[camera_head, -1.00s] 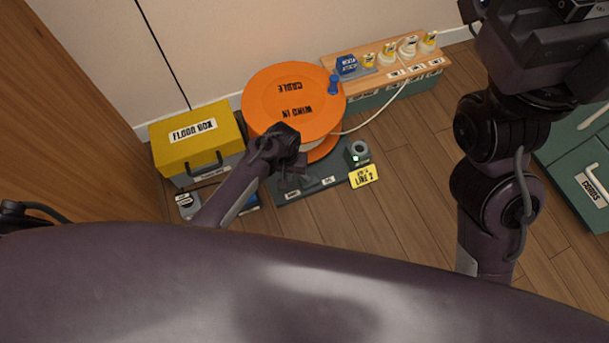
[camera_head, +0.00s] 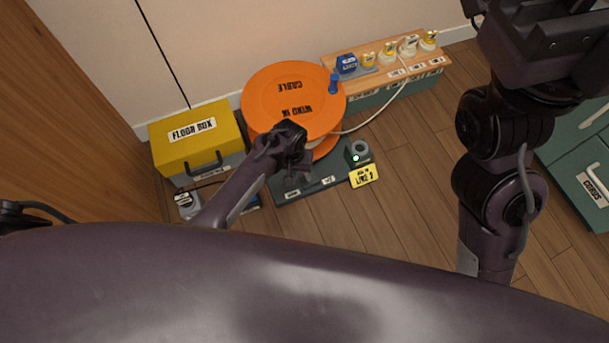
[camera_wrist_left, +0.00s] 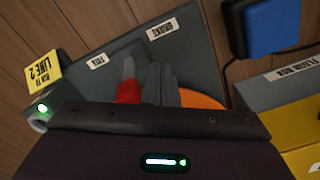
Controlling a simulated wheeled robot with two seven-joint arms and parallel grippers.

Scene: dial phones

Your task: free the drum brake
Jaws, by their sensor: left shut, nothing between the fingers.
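The orange cable drum (camera_head: 270,100) lies on a dark grey base (camera_head: 345,170), with a blue knob (camera_head: 333,84) on its top. In the left wrist view the base (camera_wrist_left: 200,50) carries a label that seems to read BRAKE (camera_wrist_left: 157,30) and a second small label (camera_wrist_left: 97,61). A red part (camera_wrist_left: 128,90) stands on the base, close beside the fingers of my left gripper (camera_wrist_left: 162,85). My left gripper (camera_head: 305,168) is shut and empty, low at the drum's near side. Whether it touches the red part I cannot tell. My right arm is raised at the right; its fingers are not visible.
A yellow floor box (camera_head: 195,132) stands left of the drum. A wooden shelf (camera_head: 385,72) with plugs is behind right, and a white cable (camera_head: 380,115) runs to it. A yellow sign (camera_head: 363,176) and a green-lit device (camera_head: 357,152) sit at the base's right.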

